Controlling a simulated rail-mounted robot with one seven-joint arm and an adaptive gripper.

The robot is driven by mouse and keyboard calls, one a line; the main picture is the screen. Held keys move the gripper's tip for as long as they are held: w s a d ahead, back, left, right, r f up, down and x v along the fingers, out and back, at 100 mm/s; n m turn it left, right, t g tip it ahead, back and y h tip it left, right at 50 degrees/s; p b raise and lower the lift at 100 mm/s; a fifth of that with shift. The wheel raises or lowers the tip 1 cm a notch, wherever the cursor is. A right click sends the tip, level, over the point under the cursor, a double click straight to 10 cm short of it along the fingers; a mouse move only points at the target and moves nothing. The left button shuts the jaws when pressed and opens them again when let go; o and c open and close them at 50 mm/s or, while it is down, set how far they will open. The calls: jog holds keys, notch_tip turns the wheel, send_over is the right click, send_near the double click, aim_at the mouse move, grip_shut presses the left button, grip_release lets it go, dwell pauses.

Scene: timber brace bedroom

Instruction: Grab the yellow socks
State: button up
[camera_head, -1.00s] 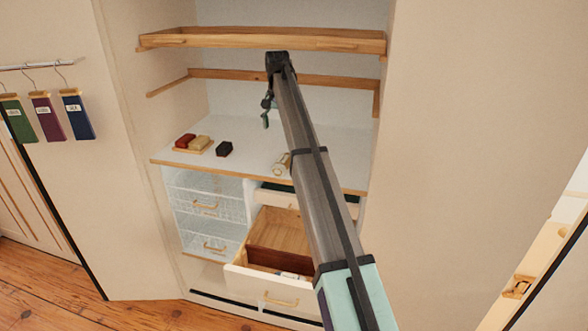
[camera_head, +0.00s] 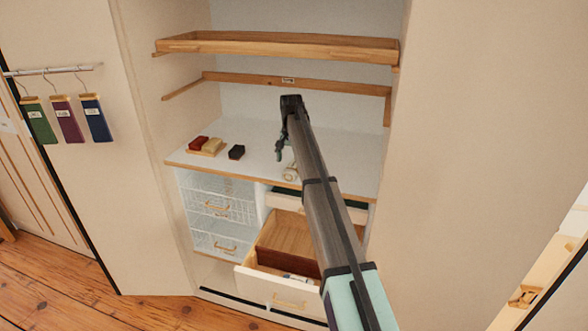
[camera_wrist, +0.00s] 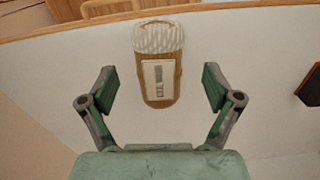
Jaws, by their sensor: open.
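No thing in view is plainly yellow socks. A pale yellow-tan bundle (camera_head: 213,145) lies beside a red one on a small wooden tray at the counter's left; I cannot tell whether it is socks. My gripper (camera_head: 280,152) hangs over the counter, right of the tray. In the wrist view my gripper (camera_wrist: 159,92) is open and empty, its fingers spread wide. A tan object with a white ribbed end and a pale label (camera_wrist: 162,50) lies ahead, roughly centred between the fingers. In the head view it (camera_head: 291,171) sits near the counter's front edge, partly beside my arm.
A dark block (camera_head: 236,152) lies on the white counter (camera_head: 255,137). A wooden shelf (camera_head: 280,46) spans above. Below, a drawer (camera_head: 285,292) stands open with a brown divider and pale items; wire baskets (camera_head: 217,206) are left of it.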

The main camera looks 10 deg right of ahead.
aim_at(292, 167)
jog(key=shift+s+f+p, duration=0.1)
jog(key=shift+f+p, duration=1.25)
jog(key=shift+f, duration=1.2)
jog(key=c, duration=1.2)
